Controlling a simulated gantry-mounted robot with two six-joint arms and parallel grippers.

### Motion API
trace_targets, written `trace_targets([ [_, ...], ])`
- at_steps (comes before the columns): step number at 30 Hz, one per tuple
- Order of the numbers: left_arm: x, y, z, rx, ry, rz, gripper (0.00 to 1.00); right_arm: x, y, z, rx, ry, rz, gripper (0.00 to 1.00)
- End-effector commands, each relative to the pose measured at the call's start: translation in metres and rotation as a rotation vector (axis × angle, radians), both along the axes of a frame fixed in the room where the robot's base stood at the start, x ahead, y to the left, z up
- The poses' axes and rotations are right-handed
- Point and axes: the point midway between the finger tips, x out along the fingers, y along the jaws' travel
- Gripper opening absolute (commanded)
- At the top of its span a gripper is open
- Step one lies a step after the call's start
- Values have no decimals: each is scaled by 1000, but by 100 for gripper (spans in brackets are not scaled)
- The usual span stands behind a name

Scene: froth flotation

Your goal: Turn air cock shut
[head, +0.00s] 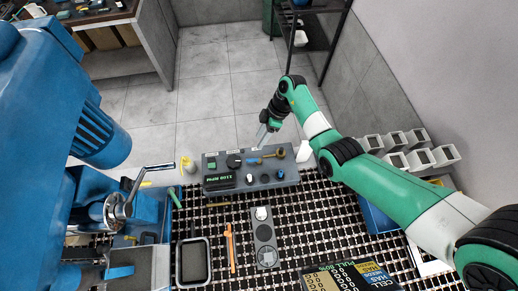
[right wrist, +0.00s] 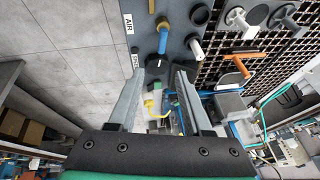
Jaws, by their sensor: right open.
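The air cock shows on the grey control box in the head view as a brass fitting (head: 280,153) with a blue lever (head: 255,161). In the right wrist view the blue lever (right wrist: 180,39) lies beside the AIR label (right wrist: 129,24), pointing from the brass part towards the black speed knob (right wrist: 157,68). My right gripper (head: 262,138) is above the far edge of the control box (head: 226,187). In the right wrist view its open, empty fingers (right wrist: 160,78) frame the speed knob, with the lever beyond the tips. My left gripper is not in view.
The box also carries a green RPM display (head: 220,180) and small knobs. A blue machine (head: 75,90) with a metal handle (head: 117,207) stands at left. White cups (head: 420,157) stand at right.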

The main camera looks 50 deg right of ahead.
Motion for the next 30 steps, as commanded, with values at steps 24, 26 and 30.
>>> trace_targets([
  [24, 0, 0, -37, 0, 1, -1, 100, 3, 35, -101, 9, 13, -20, 50],
  [26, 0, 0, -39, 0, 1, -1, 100, 4, 37, -106, 9, 13, -20, 50],
  [30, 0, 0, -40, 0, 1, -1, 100, 5, 40, -109, 8, 11, -21, 50],
])
